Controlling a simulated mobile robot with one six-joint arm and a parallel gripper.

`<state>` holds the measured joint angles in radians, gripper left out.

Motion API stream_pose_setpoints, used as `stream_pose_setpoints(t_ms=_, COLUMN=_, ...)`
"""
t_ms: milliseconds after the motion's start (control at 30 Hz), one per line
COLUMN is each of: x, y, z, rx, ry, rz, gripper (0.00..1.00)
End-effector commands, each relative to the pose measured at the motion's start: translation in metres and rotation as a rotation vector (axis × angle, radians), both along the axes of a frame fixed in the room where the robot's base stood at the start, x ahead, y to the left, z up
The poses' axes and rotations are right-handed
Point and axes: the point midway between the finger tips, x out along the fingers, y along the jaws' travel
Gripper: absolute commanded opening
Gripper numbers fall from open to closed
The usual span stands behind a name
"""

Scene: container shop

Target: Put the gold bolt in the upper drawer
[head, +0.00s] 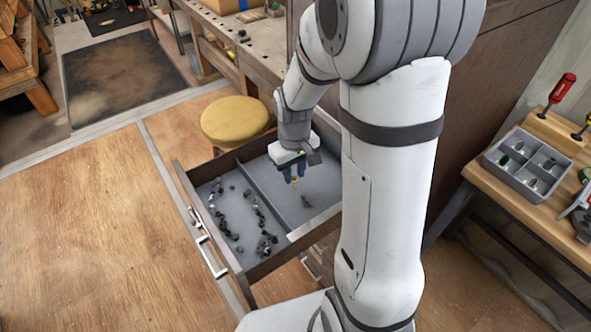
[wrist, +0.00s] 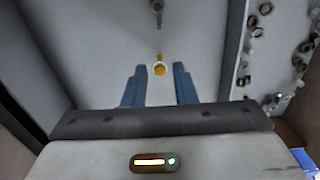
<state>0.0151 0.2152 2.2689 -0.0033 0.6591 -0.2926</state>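The upper drawer (head: 255,272) is pulled open, with a divider splitting its grey floor into two compartments. My gripper (head: 294,178) points down into the right-hand compartment. Its two blue fingers are apart, with a clear gap between them in the wrist view (wrist: 160,80). The gold bolt (wrist: 160,66) shows just beyond the fingertips, in line with the gap, and touches neither finger there. In the head view the gold bolt (head: 295,182) is a small yellow spot just below the fingertips. Whether it rests on the drawer floor is hard to tell.
A grey bolt (head: 306,201) lies in the same compartment. Several dark nuts and bolts (head: 262,225) lie in the left compartment. A yellow stool (head: 234,121) stands behind the drawer. A grey sorting tray (head: 527,163) and a red screwdriver (head: 561,90) are on the right-hand bench.

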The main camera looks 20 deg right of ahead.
Motion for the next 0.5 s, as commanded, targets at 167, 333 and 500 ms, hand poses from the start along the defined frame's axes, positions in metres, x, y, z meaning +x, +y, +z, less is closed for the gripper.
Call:
stream_pose_setpoints(t_ms=167, x=0.0, y=0.0, z=0.0, rx=0.0, ry=0.0, rz=-0.001, gripper=0.32)
stream_pose_setpoints(t_ms=333, x=0.0, y=0.0, z=0.002, rx=0.0, ry=0.0, rz=-0.001, gripper=0.32)
stream_pose_setpoints(t_ms=500, x=0.001, y=-0.001, z=0.019, rx=0.0, ry=-0.004, rz=-0.001, gripper=0.32)
